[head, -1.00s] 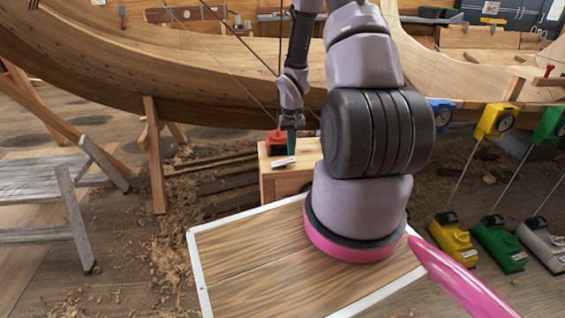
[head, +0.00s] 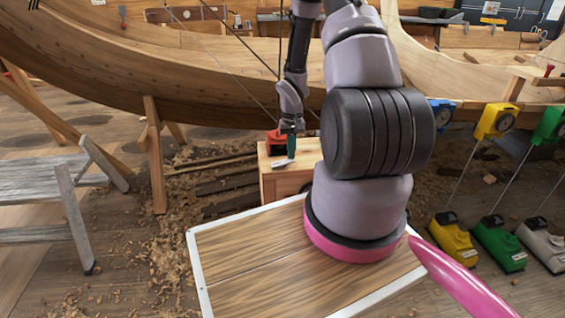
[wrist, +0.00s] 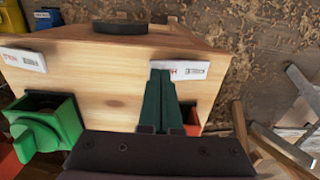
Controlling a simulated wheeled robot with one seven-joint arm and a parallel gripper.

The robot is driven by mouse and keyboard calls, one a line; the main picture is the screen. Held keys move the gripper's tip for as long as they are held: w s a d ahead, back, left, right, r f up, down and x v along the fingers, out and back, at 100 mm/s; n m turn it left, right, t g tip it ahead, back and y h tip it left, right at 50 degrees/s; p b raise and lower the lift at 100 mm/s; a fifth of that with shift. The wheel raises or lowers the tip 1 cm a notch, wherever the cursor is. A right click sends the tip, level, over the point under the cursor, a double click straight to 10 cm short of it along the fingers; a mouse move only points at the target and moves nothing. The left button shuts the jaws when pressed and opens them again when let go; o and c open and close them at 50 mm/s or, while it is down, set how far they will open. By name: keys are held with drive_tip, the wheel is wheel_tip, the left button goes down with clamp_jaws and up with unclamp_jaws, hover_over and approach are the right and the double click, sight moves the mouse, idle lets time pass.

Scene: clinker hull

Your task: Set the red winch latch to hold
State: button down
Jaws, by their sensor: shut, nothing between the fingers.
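A red part, which looks like the red winch latch (head: 272,139), sits on a light wooden box (head: 268,184) beyond my arm. In the wrist view a small red-orange piece (wrist: 192,117) shows just right of my fingers, mostly hidden. My gripper (head: 291,154) is shut and empty, its dark green fingers close beside the red part in the head view. In the wrist view the fingertips (wrist: 161,73) reach a white label (wrist: 190,70) on the box and cover part of its lettering. I cannot tell whether they touch the latch or how it is set.
A green knob-like latch (wrist: 45,128) and another white label (wrist: 22,59) are left on the box. Yellow (head: 452,240) and green (head: 498,245) devices stand at right. The wooden hull (head: 150,75) curves behind; a grey stool (head: 68,200) is at left.

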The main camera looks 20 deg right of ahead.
drive_tip(key=shift+f, duration=0.7)
idle(0.3)
drive_tip(key=shift+r, duration=3.5)
wheel_tip(320, 180, up, 15)
drive_tip(key=t, duration=0.2)
hover_over(286, 162)
drive_tip(key=s+a+r+t, duration=0.1)
drive_tip(key=s+r, duration=0.1)
drive_tip(key=r, duration=0.3)
drive_tip(key=s+a+r, duration=0.2)
drive_tip(key=r, duration=0.4)
drive_tip(key=s+a+r+t+y, duration=0.1)
drive_tip(key=s+a+r+t, duration=0.1)
drive_tip(key=s+a+r, duration=0.2)
drive_tip(key=s+a+r+m+t+y, duration=0.1)
drive_tip(key=s+a+r, duration=0.3)
drive_tip(key=s+r, duration=0.6)
drive_tip(key=shift+s+a+r+t, duration=0.15)
drive_tip(key=shift+s+r+t, duration=0.1)
drive_tip(key=shift+s+t, duration=0.45)
